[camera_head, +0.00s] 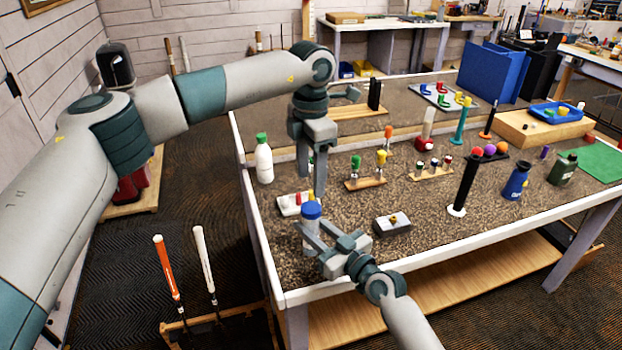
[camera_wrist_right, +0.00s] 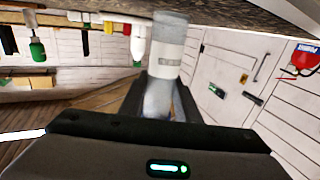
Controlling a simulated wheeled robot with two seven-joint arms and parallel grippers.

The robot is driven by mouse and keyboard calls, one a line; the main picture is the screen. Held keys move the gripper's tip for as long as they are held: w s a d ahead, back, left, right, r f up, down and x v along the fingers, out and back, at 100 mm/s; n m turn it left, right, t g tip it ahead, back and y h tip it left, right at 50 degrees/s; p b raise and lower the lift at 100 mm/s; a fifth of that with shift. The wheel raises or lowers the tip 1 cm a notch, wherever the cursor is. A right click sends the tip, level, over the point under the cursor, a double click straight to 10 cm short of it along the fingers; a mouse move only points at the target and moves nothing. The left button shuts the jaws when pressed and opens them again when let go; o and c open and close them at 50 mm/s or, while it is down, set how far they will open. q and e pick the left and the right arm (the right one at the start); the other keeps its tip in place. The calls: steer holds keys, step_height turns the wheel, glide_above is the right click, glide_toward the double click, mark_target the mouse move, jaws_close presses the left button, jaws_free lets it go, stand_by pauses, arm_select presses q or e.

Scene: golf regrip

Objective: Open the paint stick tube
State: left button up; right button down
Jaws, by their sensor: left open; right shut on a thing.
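The paint stick tube, with a pale body (camera_head: 311,231) and a blue cap (camera_head: 311,210), stands upright near the front left corner of the table. My right gripper (camera_head: 308,240) is shut on its body from the front right. In the right wrist view the pale tube (camera_wrist_right: 170,50), with a grey label mark, shows between the fingers (camera_wrist_right: 165,100). My left gripper (camera_head: 317,182) points down, open, just above and slightly behind the cap. It looks empty and apart from the cap.
A white bottle with a green cap (camera_head: 264,160) stands at the left edge of the table (camera_head: 350,265). A small white tray (camera_head: 289,206) lies behind the tube. A grey box (camera_head: 392,224) sits to its right. A black tube (camera_head: 465,182) stands farther right.

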mark_target(311, 207)
arm_select(q)
steer(key=m, duration=2.8)
steer(key=shift+m, duration=0.3)
steer(key=shift+f, duration=0.1)
steer(key=shift+f, duration=3.9)
